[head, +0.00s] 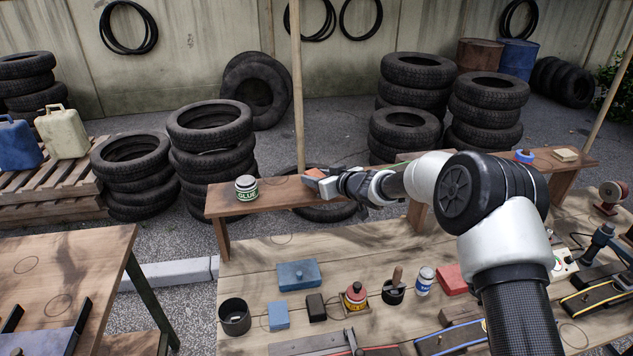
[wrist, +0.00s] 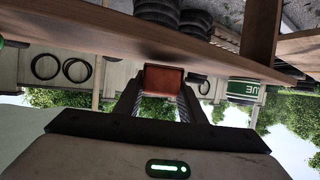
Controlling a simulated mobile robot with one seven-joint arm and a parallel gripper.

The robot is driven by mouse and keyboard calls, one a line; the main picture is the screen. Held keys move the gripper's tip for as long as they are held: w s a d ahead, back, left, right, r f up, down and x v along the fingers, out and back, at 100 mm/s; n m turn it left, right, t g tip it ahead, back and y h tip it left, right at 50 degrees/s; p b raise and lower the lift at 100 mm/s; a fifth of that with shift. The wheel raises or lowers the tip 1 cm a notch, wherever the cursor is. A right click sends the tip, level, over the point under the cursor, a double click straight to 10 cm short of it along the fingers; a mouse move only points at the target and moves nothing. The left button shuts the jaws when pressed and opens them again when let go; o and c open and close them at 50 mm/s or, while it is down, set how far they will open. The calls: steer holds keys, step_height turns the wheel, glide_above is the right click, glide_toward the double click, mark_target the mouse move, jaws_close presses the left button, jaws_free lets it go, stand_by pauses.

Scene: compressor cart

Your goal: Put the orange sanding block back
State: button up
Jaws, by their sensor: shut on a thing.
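The orange sanding block (head: 314,173) is at the raised wooden shelf (head: 270,193), near the thin post. My gripper (head: 327,182) is shut on it, reaching in from the right. In the wrist view the block's red-orange face (wrist: 164,78) fills the gap between both fingers of my gripper (wrist: 163,92). That view is turned over, with the shelf board (wrist: 90,32) across the top. I cannot tell whether the block touches the shelf. My gripper hides part of the block in the head view.
A green-labelled glue jar (head: 246,188) stands left on the shelf. Blue tape (head: 524,156) and a pale yellow block (head: 565,155) sit at its right end. The bench (head: 250,262) below holds a blue box (head: 298,274), a black cup (head: 234,317) and several tools. Shelf between jar and block is clear.

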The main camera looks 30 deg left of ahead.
steer(key=shift+f, duration=0.45)
steer(key=shift+f, duration=0.2)
steer(key=o, duration=1)
steer(key=shift+o, duration=0.2)
steer(key=shift+r, duration=0.1)
steer(key=shift+r, duration=0.25)
steer(key=b+v, duration=0.1)
steer(key=v, duration=1.1)
steer(key=shift+f, duration=0.2)
